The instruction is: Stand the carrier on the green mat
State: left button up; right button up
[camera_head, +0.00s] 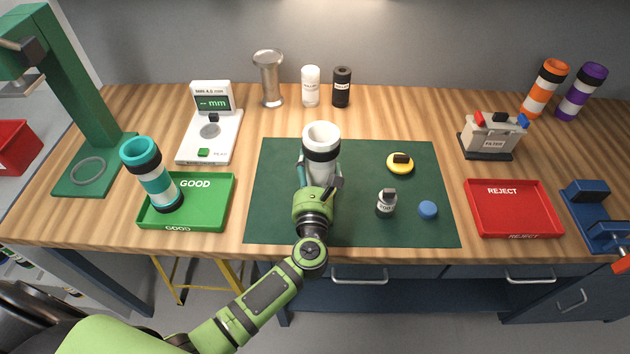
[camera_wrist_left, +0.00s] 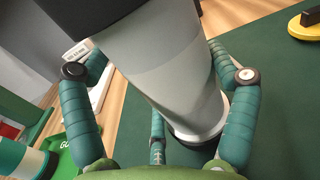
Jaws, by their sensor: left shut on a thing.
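The carrier (camera_head: 321,142) is a white and grey tube with a black band near its top. It is over the middle-left part of the green mat (camera_head: 275,215). My left gripper (camera_head: 320,178) is shut on the carrier from the front, with its fingers on both sides. The carrier (camera_wrist_left: 175,75) also fills the middle of the left wrist view, its lower end showing a pale rim against the mat (camera_wrist_left: 285,120). In the head view my gripper hides its lower part, and I cannot tell whether it touches the mat. My right gripper is not in view.
A green GOOD tray (camera_head: 222,205) with a teal-and-white carrier (camera_head: 155,178) is left of the mat. On the mat are a yellow disc (camera_head: 400,163), a small grey weight-like piece (camera_head: 386,204) and a blue cap (camera_head: 428,210). A red REJECT tray (camera_head: 513,210) is to the right.

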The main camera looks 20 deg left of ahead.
aim_at(315, 180)
pick_arm(q)
notch_tip(315, 180, down, 3)
jog(key=shift+f+b, duration=0.15)
jog(key=shift+b, duration=0.85)
jog(key=shift+w, duration=0.1)
jog(key=o, duration=1.1)
